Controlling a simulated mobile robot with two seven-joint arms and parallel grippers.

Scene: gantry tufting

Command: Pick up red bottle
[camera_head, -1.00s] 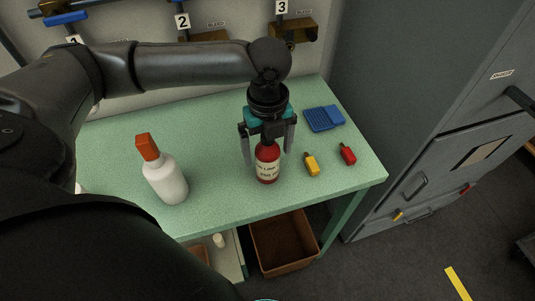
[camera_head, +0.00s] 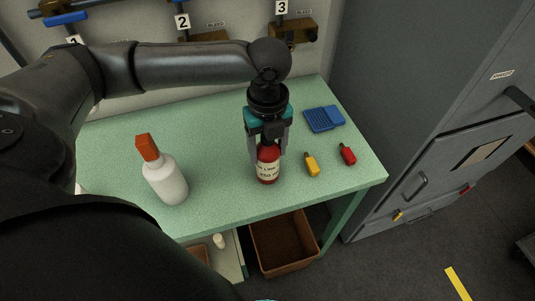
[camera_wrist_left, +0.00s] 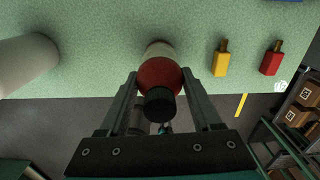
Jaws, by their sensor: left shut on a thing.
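The red bottle (camera_head: 267,166) with a pale printed label stands upright on the green table (camera_head: 225,195). In the left wrist view the bottle (camera_wrist_left: 160,76) shows its red shoulder and black cap. My left gripper (camera_head: 266,150) comes down over it from above and is shut on its upper part, a finger on each side. The fingers also show in the left wrist view (camera_wrist_left: 158,85), on both sides of the bottle. The bottle's top is hidden by the gripper in the head view. My right gripper is in neither view.
A white bottle with an orange cap (camera_head: 166,178) stands to the left. A brown bin (camera_head: 283,243) sits below the table.

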